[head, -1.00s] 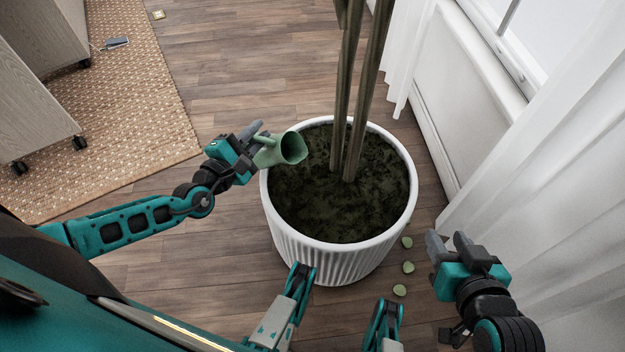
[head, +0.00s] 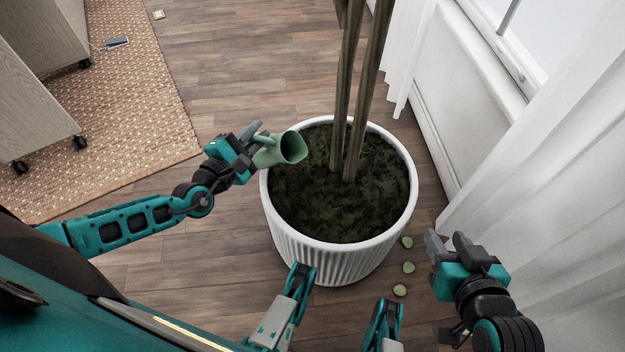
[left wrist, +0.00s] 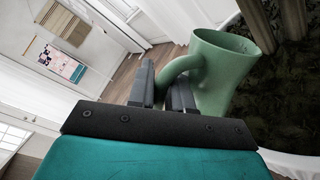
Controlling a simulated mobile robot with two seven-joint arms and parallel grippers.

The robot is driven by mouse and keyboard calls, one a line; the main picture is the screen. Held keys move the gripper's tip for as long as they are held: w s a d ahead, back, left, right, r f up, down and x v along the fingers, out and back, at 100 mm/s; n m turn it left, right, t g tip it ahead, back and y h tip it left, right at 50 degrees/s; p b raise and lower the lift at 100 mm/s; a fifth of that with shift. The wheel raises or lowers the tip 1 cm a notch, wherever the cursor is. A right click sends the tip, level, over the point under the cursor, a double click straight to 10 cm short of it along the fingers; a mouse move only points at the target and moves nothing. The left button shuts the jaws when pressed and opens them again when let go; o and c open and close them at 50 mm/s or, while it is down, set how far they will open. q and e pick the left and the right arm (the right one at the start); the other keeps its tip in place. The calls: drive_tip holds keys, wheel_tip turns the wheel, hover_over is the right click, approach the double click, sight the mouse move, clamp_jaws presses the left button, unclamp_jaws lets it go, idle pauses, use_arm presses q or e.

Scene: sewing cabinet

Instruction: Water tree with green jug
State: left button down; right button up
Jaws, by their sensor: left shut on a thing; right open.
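The green jug (head: 282,150) is tilted over the left rim of the white pot, its open mouth toward the soil. My left gripper (head: 252,138) is shut on the jug's handle. In the left wrist view the jug (left wrist: 222,72) shows with its handle between the fingers (left wrist: 165,88). The tree's trunks (head: 358,100) rise from dark soil in the white ribbed pot (head: 330,262). No water is visible coming from the jug, and its inside is too dark to tell. My right gripper (head: 448,246) is open and empty, right of the pot.
A white curtain (head: 560,180) and a radiator panel (head: 445,90) stand at the right. A woven rug (head: 130,110) and wheeled cabinets (head: 35,110) are at the left. Wood floor behind the pot is clear.

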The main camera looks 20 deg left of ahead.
use_arm(q)
drive_tip(key=shift+w+a+n+b, duration=0.2)
drive_tip(key=shift+n+b, duration=0.1)
drive_tip(key=shift+n, duration=0.1)
drive_tip(key=shift+w+a+n, duration=0.3)
drive_tip(key=shift+a+n, duration=0.4)
drive_tip(key=shift+n, duration=0.4)
drive_tip(key=shift+w+a+f+n+t, duration=0.15)
drive_tip(key=shift+w+a+n, duration=0.15)
drive_tip(key=shift+a+n, duration=0.55)
drive_tip(key=shift+w+a+n+t, duration=0.15)
drive_tip(key=shift+w+a+n, duration=0.1)
drive_tip(key=shift+a+n, duration=0.55)
drive_tip(key=shift+w+a+f+n+h, duration=0.25)
drive_tip(key=shift+a+f+n+h, duration=0.05)
drive_tip(key=shift+a+f+n, duration=0.6)
drive_tip(key=shift+w+a+f+n, duration=0.15)
drive_tip(key=shift+a+n, duration=0.1)
drive_tip(key=shift+n, duration=0.35)
drive_tip(key=shift+w+a+f+n, duration=0.1)
drive_tip(key=shift+a+n, duration=0.15)
drive_tip(key=shift+n, duration=0.3)
drive_tip(key=shift+r, duration=0.1)
